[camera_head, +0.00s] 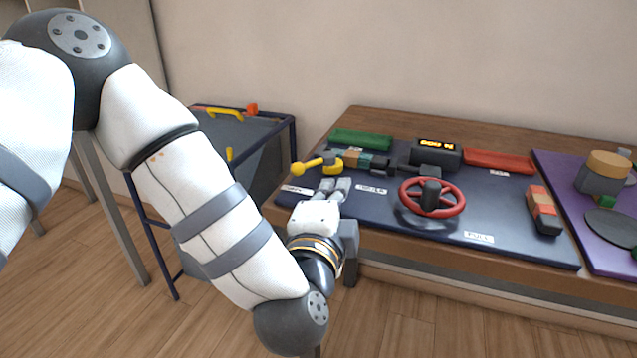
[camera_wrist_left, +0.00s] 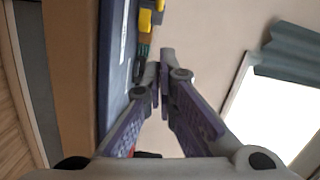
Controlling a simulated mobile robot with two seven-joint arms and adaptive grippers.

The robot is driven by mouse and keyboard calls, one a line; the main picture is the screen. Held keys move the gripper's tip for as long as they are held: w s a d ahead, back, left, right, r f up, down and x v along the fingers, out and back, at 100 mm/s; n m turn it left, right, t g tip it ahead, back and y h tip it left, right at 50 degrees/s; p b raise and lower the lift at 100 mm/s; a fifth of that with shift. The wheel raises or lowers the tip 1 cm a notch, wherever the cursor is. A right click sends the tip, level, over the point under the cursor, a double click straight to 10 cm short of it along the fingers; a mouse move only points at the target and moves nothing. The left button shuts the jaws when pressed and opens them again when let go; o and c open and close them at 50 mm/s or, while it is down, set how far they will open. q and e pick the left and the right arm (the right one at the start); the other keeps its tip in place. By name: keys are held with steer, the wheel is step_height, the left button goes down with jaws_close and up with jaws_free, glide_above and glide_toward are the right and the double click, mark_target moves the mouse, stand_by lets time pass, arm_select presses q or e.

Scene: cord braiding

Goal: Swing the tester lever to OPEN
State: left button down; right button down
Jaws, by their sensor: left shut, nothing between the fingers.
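The tester lever (camera_head: 312,164) is yellow, with a round knob at its left end and its pivot at the left end of the tester, on the dark blue mat (camera_head: 380,212). It points left in the head view. My left gripper (camera_head: 334,186) is shut and empty, just in front of the lever and apart from it in the picture. In the left wrist view the fingertips (camera_wrist_left: 166,62) meet, and a yellow part (camera_wrist_left: 145,20), probably of the lever or its pivot, shows beyond them at the top. My right gripper is in neither view.
A red handwheel (camera_head: 432,197), a display box (camera_head: 436,154), a green tray (camera_head: 361,140) and a red tray (camera_head: 498,161) stand on the mat. A red-and-black block (camera_head: 543,210) lies at right. A blue-framed cart (camera_head: 292,135) stands left of the table.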

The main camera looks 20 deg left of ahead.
mark_target(307, 194)
arm_select(q)
steer(key=w, duration=0.4)
steer(key=shift+a+f, duration=0.2)
steer(key=a, duration=0.2)
steer(key=shift+w+a+f, duration=0.2)
steer(key=shift+a+f, duration=0.05)
steer(key=shift+a, duration=0.05)
steer(key=shift+a+f, duration=0.1)
steer(key=shift+a, duration=0.5)
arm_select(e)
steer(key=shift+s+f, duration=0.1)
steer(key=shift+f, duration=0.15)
